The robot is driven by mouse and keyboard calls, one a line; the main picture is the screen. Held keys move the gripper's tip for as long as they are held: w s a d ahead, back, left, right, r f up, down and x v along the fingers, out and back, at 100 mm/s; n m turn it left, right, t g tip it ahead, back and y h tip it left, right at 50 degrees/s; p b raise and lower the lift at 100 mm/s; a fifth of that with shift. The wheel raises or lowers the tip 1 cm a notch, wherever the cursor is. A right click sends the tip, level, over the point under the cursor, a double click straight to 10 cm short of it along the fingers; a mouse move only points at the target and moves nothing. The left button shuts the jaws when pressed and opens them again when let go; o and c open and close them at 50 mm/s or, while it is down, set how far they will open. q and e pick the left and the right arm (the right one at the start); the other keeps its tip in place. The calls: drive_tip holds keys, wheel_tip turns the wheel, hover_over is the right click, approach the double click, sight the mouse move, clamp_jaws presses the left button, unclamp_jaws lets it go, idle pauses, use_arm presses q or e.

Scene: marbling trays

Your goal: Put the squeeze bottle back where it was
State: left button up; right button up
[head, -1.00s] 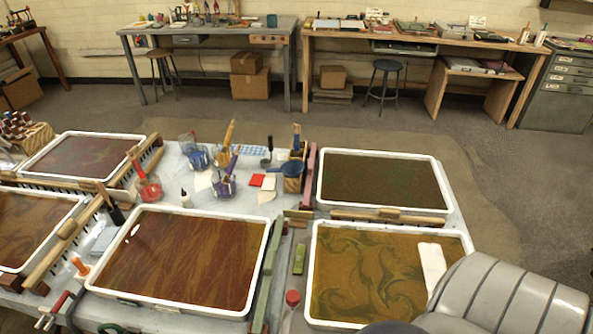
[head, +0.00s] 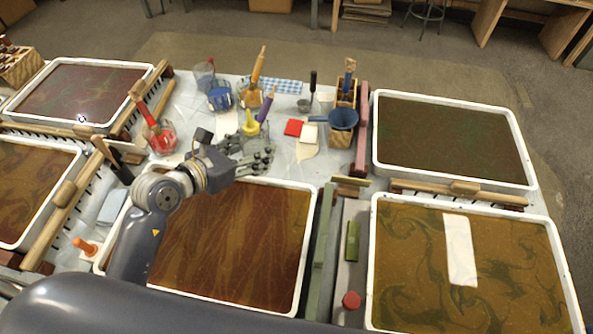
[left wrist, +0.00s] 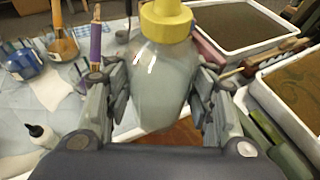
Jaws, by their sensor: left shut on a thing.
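The squeeze bottle is a clear, rounded bottle with pale grey-green content and a yellow cap. In the left wrist view the squeeze bottle (left wrist: 158,85) stands upright between the two fingers of my left gripper, which are shut on its sides. In the head view only the yellow top of the bottle (head: 250,124) shows clearly; the fingers hide the rest. My left gripper (head: 258,155) is beyond the far rim of the front middle tray (head: 312,240). I cannot tell whether the bottle touches the table. My right gripper is not in view.
A small white bottle with a dark tip (left wrist: 40,134) is left of the gripper. More marbling trays flank it. Patches of the pale tabletop (head: 290,172) are free.

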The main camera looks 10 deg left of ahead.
use_arm(q)
drive_tip(key=w+d+f+m+h+b, duration=0.1)
drive_tip(key=w+d+f+b, duration=0.25)
drive_tip(key=w+d, duration=0.45)
drive_tip(key=f, duration=0.2)
drive_tip(key=w+a+f+b, duration=0.1)
drive_tip(key=f, duration=0.2)
drive_tip(key=w+a+f, duration=0.1)
drive_tip(key=f, duration=0.2)
drive_tip(key=shift+a+f, duration=0.15)
drive_tip(key=shift+f, duration=0.45)
drive_tip(key=o, duration=0.7)
drive_tip(key=shift+f, duration=0.1)
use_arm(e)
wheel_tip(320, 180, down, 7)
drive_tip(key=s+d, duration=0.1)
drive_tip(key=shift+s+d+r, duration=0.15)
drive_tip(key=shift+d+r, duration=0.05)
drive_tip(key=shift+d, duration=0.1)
